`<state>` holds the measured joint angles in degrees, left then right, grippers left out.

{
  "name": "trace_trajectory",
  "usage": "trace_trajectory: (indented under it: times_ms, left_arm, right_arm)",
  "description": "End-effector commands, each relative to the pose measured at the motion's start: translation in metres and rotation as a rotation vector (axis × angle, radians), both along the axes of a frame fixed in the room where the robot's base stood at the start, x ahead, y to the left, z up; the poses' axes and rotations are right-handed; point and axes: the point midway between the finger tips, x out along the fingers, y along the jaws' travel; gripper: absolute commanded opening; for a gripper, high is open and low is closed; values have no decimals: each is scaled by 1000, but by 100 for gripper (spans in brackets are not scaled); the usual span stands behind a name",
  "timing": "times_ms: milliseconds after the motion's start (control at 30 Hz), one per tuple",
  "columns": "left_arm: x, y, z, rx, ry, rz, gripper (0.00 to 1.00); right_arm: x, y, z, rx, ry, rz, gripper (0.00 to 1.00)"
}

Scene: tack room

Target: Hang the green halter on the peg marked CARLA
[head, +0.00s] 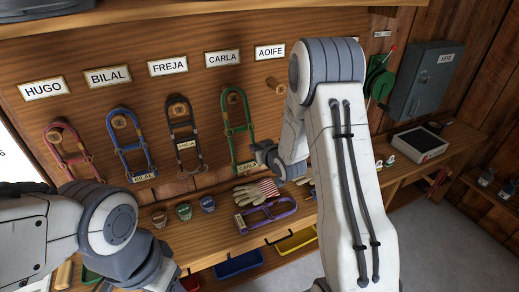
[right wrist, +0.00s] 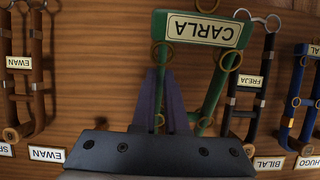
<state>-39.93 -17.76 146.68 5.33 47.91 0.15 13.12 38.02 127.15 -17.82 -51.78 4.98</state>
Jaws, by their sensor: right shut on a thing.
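The green halter (head: 228,125) is against the board below the CARLA label (head: 223,58). Its top loop surrounds the CARLA peg (head: 234,98); I cannot tell whether the peg bears its weight. The right wrist view, upside down, shows the halter's green noseband (right wrist: 158,30) with a CARLA tag. My right gripper (head: 258,150) is shut on the halter's right strap, low down; it also shows in the right wrist view (right wrist: 162,100), where the fingers partly hide the strap. My left arm shows at lower left, its gripper out of view.
Pink (head: 70,155), blue (head: 130,148) and dark (head: 185,135) halters hang to the left. The AOIFE peg (head: 280,85) is bare. On the shelf below lie a purple halter (head: 268,215), gloves (head: 246,194) and small tins (head: 184,212). A grey key cabinet (head: 425,80) is at right.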

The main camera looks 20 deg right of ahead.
Motion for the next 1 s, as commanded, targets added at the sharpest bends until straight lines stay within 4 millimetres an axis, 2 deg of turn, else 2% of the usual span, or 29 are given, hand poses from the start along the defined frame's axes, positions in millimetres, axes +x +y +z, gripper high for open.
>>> trace_trajectory:
  times_ms: [300, 533, 1000]
  left_arm:
    - [0, 0, 6, 0, 0, -1, 50]
    - [0, 0, -5, 0, 0, 0, 50]
    - [0, 0, -10, 0, 0, 0, 50]
  right_arm:
    - [20, 1, 1, 1, -4, 0, 0]
    - [30, 1, -7, 0, -5, 0, 0]
    - [32, 1, -10, 0, 0, 0, 0]
